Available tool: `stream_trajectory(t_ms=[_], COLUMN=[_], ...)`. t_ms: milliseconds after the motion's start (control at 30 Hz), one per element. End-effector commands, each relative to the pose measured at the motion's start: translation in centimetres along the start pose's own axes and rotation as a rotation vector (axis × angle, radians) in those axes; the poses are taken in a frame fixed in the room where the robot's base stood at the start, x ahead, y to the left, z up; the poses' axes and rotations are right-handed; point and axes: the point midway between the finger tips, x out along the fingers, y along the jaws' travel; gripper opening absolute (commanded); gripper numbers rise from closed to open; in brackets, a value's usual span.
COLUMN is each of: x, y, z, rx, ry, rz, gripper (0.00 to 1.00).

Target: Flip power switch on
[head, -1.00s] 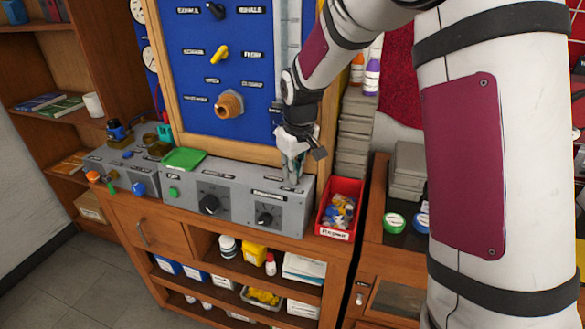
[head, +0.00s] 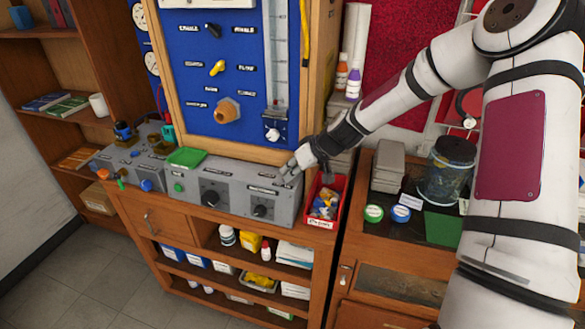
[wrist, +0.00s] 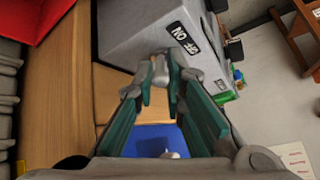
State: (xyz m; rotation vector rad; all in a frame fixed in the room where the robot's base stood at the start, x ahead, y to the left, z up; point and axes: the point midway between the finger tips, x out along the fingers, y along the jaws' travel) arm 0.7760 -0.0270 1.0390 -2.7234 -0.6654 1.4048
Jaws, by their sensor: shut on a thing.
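The grey control box (head: 222,195) stands on the wooden bench, with black knobs on its front. In the wrist view its grey face (wrist: 140,25) carries a black ON/OFF label (wrist: 185,38). My gripper (head: 288,172) is at the top of the box's right end, reaching in from the right. In the wrist view my gripper (wrist: 163,75) has its green-lined fingers drawn together at the tips beside that label. It is shut on the power switch, which is mostly hidden by the fingertips, so I cannot tell its position.
A red bin (head: 322,222) of small parts sits just right of the box. The blue panel (head: 222,60) rises behind it. A green pad (head: 187,157) lies on the box top. A glass jar (head: 447,170) and round lids stand on the right-hand bench.

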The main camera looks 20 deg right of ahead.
Motion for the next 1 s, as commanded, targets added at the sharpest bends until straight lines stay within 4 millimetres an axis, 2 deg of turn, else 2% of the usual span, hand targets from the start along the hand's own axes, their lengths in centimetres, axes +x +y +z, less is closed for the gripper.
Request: stream_trajectory(t_ms=[833, 867, 933, 1000], x=[-0.08, -0.08, -0.07, -0.05], y=[0.3, 0.3, 0.29, 0.27], z=[0.08, 0.08, 0.11, 0.15], rx=[0.013, 0.013, 0.013, 0.013], ry=[0.066, 0.066, 0.065, 0.064], rz=[-0.036, -0.036, -0.036, -0.037], gripper=[0.0, 0.16, 0.32, 0.32])
